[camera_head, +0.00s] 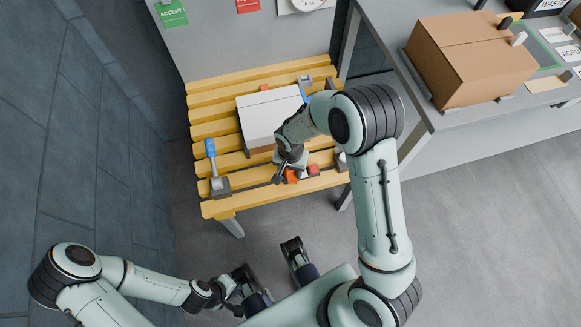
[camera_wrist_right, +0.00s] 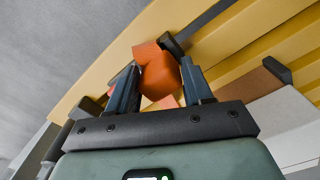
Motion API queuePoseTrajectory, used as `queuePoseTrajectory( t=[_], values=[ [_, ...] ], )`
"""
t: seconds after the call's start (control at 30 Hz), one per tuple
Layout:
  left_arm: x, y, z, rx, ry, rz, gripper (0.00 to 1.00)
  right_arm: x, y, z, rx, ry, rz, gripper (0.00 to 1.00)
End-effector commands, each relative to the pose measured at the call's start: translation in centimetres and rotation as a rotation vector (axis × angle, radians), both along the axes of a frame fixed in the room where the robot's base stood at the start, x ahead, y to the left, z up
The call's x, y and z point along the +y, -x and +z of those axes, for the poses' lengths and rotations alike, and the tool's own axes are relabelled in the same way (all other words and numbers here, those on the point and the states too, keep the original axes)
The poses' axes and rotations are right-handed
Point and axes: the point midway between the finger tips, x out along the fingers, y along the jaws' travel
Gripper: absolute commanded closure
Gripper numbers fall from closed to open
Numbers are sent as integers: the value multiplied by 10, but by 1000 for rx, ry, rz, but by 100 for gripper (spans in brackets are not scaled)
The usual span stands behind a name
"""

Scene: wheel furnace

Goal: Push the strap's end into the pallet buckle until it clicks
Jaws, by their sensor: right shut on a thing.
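My right gripper (camera_head: 286,178) is at the front edge of the yellow slatted pallet (camera_head: 225,208). It is shut on an orange block (camera_wrist_right: 160,75), which sits between its two dark fingers in the right wrist view. I cannot tell whether this block is the strap's end. A blue-topped upright (camera_head: 210,148) stands on a grey base at the pallet's left. Which part is the buckle is unclear. My left gripper (camera_head: 234,291) is low, away from the pallet; its fingers are unclear.
A white-topped box (camera_head: 268,116) stands mid-pallet, partly behind my right arm. A grey bench (camera_head: 455,120) with a cardboard box (camera_head: 470,60) stands right. The floor in front is open.

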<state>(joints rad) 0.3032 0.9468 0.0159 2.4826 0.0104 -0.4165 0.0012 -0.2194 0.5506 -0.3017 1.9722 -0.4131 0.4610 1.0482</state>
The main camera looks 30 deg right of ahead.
Motion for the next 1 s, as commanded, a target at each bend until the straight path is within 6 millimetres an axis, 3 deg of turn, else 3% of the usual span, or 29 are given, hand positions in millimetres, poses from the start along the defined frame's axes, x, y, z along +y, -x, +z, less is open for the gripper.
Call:
queuePoseTrajectory(
  t=[0.03, 0.07, 0.13, 0.53, 1.0],
  values=[
    [0, 0, -1, 0, 0, 0, 100, 0, 0, -2, 0, 0, 0, 100],
    [0, 0, -1, 0, 0, 0, 100, 0, 0, -1, 0, 0, 0, 40],
    [0, 0, -1, 0, 0, 0, 100, 0, 0, -1, 0, 0, 0, 20],
    [0, -5, 3, -17, -2, 3, 100, 0, 0, 2, -1, 0, 0, 20],
    [0, 2, 18, 10, 2, -3, 100, 0, -2, 102, -6, -2, 1, 20]
  ],
)
